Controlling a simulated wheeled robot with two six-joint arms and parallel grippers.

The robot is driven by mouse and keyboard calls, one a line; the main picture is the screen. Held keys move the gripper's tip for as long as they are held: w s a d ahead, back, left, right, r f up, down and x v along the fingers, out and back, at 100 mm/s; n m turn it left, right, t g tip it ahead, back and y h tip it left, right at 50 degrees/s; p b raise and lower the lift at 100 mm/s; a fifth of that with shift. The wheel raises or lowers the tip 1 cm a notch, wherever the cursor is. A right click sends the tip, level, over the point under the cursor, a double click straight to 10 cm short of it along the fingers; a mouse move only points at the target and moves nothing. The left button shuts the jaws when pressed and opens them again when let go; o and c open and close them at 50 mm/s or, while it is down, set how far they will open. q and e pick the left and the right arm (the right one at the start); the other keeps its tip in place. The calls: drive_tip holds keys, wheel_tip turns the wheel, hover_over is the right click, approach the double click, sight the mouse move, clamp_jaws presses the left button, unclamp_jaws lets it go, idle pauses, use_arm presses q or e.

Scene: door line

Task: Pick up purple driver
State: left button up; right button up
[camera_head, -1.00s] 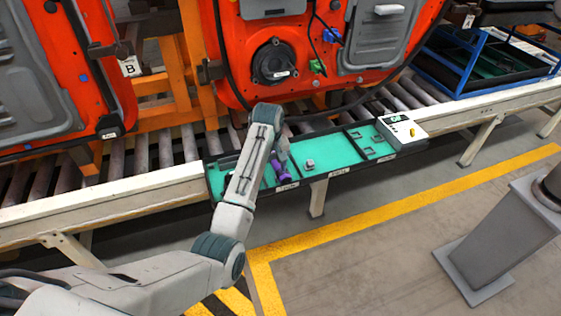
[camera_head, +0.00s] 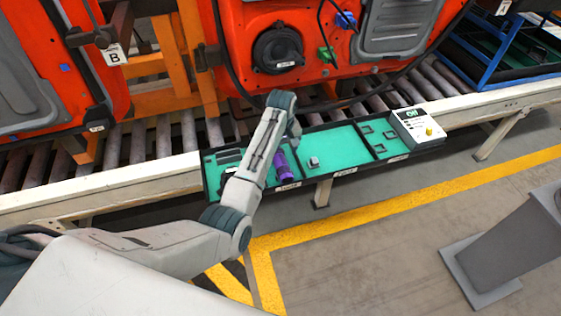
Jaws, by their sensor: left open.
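The purple driver (camera_head: 284,166) lies in the left part of a green-lined tray (camera_head: 335,175), near its front edge. My left arm comes in from the left and reaches over the tray. My left gripper (camera_head: 293,130) is just above and behind the driver in the picture, mostly hidden by its own wrist. It is open, and the driver does not appear to be between its fingers. My right gripper is not in view.
The tray also holds a small grey part (camera_head: 314,162) and several dark parts. A white box with a yellow button (camera_head: 418,127) sits at its right end. A roller conveyor (camera_head: 180,140) and orange car doors (camera_head: 310,40) stand behind. A blue rack (camera_head: 500,60) is at right.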

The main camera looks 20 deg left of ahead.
sight(280, 158)
use_arm(q)
drive_tip(key=f, duration=0.2)
drive_tip(key=f+p, duration=0.1)
drive_tip(key=shift+w+a+f, duration=0.1)
drive_tip(key=shift+a+f, duration=0.15)
drive_tip(key=shift+f, duration=0.85)
drive_tip(key=shift+c, duration=0.7)
drive_tip(key=c, duration=0.7)
clamp_jaws()
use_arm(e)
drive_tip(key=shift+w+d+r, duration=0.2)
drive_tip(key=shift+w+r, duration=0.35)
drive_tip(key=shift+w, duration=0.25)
